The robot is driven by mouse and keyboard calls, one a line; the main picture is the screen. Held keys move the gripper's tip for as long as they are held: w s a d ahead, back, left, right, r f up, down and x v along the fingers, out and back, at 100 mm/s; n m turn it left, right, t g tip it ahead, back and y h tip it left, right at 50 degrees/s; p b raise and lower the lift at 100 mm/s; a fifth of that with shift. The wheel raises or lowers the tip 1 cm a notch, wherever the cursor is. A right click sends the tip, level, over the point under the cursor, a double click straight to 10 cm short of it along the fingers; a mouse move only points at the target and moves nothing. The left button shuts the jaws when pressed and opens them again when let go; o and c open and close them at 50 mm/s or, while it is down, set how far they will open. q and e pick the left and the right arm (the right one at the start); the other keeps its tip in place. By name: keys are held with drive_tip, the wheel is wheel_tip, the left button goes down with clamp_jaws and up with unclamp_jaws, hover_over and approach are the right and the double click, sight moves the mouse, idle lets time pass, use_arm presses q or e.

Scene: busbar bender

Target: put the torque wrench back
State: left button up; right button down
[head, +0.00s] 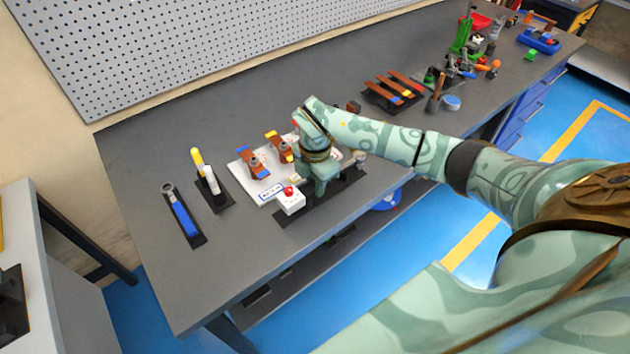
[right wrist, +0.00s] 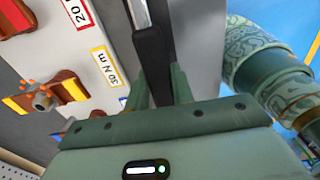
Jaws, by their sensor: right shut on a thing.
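My right gripper (head: 318,180) is over the black tray (head: 295,214) at the front edge of the white board. In the right wrist view my right gripper (right wrist: 160,88) is shut on the black handle of the torque wrench (right wrist: 152,52), with a bright metal shaft beyond it. In the head view the gripper hides most of the wrench. A grey round end (head: 360,157) shows just right of the gripper; I cannot tell whether it is the wrench's head. I cannot tell whether the wrench touches the tray. My left gripper is not in view.
The white board (head: 241,171) carries brown bars with blue and yellow ends and torque labels. A white box with a red button (head: 291,202) stands close by the gripper. A blue-handled wrench (head: 182,217) and a white-and-yellow tool (head: 209,180) lie left.

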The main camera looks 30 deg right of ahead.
drive_tip(key=shift+f, duration=0.4)
drive_tip(key=c, duration=1.2)
unclamp_jaws()
wheel_tip(320, 180, up, 13)
drive_tip(key=p, duration=0.2)
drive_tip(key=shift+r, duration=0.15)
